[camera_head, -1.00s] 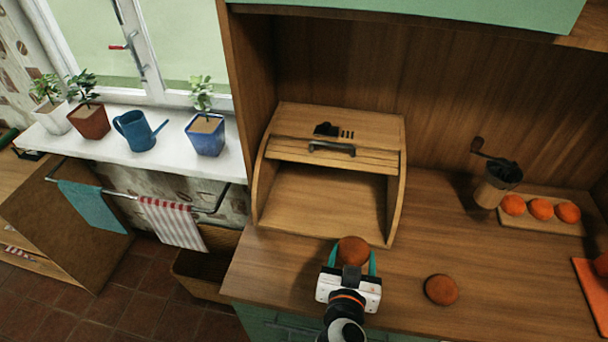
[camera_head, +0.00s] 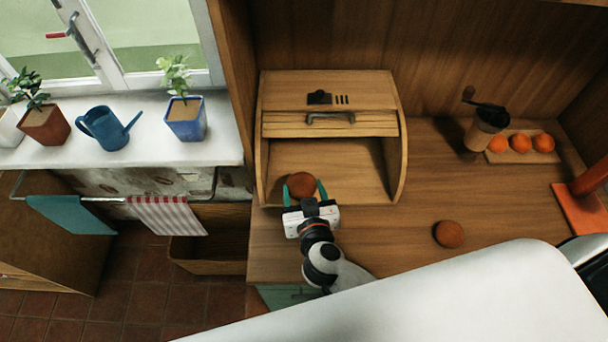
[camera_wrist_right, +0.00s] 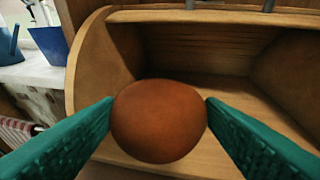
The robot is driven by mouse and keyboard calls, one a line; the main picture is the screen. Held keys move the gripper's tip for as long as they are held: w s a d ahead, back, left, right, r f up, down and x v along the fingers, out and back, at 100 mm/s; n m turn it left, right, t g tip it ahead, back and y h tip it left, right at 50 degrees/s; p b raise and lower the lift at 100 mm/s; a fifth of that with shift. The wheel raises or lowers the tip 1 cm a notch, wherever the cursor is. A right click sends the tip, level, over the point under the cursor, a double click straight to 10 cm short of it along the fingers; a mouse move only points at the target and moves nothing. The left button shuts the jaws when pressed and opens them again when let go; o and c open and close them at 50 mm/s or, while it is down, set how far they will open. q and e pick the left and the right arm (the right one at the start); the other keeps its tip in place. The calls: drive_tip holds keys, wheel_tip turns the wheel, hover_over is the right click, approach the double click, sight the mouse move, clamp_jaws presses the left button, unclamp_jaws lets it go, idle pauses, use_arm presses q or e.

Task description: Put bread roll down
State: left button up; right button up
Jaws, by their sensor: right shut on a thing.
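My right gripper (camera_head: 303,191) is shut on a brown round bread roll (camera_head: 301,185), at the front opening of the wooden bread box (camera_head: 398,165). In the right wrist view the bread roll (camera_wrist_right: 158,121) sits between the teal fingers of my right gripper (camera_wrist_right: 158,124), with the open bread box (camera_wrist_right: 90,62) behind it. The box's slatted lid is raised and its inside looks empty behind the roll. I cannot tell whether the roll touches the box floor. A second bread roll (camera_head: 449,234) lies on the counter to the right. My left gripper is not seen.
A coffee grinder (camera_head: 485,127) and a board with orange fruits (camera_head: 521,143) stand at the back right. An orange-red board (camera_head: 580,212) is at the right edge. A windowsill with a watering can (camera_head: 108,128) and potted plants is left. Counter right of the box is mostly clear.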

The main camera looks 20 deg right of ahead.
sight(304, 173)
drive_tip(key=w, duration=0.2)
drive_tip(key=w+d, duration=0.1)
drive_tip(key=w, duration=0.2)
drive_tip(key=w+d+p, duration=0.1)
drive_tip(key=w, duration=0.1)
drive_tip(key=shift+w+d, duration=0.1)
drive_tip(key=shift+w, duration=0.1)
wheel_tip(304, 173, down, 3)
drive_tip(key=shift+s+r+b, duration=0.1)
drive_tip(key=shift+s+b, duration=0.05)
drive_tip(key=shift+b, duration=0.45)
wheel_tip(304, 173, down, 4)
drive_tip(key=shift+s+r+b, duration=0.1)
drive_tip(key=shift+b, duration=0.7)
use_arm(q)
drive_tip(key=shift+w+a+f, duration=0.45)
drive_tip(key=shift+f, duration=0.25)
use_arm(e)
drive_tip(key=shift+w+f, duration=0.2)
drive_tip(key=shift+w, duration=0.05)
drive_tip(key=shift+f, duration=0.1)
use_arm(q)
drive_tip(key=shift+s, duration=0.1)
use_arm(e)
drive_tip(key=o, duration=1)
drive_tip(key=shift+c, duration=0.2)
